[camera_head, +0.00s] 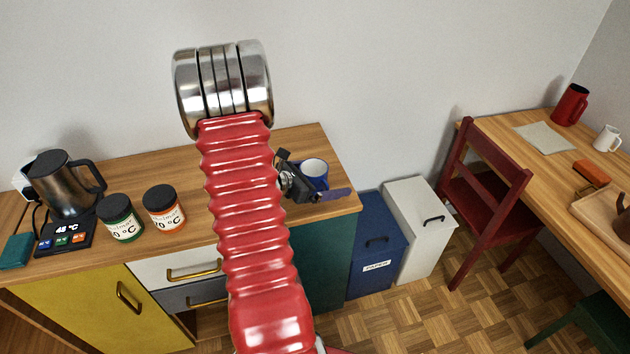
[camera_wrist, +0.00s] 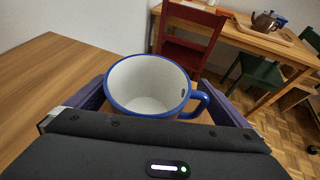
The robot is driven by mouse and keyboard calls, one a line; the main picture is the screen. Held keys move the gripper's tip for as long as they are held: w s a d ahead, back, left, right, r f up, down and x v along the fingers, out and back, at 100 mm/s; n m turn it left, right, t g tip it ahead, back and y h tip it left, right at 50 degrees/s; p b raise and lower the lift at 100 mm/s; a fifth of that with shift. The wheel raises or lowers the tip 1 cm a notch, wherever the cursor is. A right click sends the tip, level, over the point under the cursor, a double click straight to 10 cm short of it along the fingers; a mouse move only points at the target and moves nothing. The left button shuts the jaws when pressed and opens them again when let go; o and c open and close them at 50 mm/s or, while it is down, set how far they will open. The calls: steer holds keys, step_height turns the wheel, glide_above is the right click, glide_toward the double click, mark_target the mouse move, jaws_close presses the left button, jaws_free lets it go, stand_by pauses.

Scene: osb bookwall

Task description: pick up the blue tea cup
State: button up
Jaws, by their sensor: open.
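The blue tea cup (camera_wrist: 148,88) has a white inside, a blue rim and a blue handle on its right in the wrist view. It stands upright at the right end of the wooden counter, where the head view shows it (camera_head: 316,168) partly behind my gripper. My gripper (camera_wrist: 156,92) is open, with one dark purple finger on each side of the cup. The right finger passes beside the handle. I cannot tell whether either finger touches the cup. The cup's lower part is hidden by the gripper body.
On the counter (camera_head: 150,163), a kettle (camera_head: 65,185), a green-labelled jar (camera_head: 120,218) and an orange-labelled jar (camera_head: 164,211) stand left of my arm. A blue paper bin (camera_head: 378,245), a white bin (camera_head: 420,225) and a red chair (camera_head: 487,195) stand right of the counter.

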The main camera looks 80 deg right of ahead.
steer(key=shift+c, duration=0.6)
steer(key=c, duration=1)
steer(key=shift+c, duration=0.2)
steer(key=shift+r, duration=0.2)
step_height(320, 180, up, 10)
steer(key=shift+f, duration=0.15)
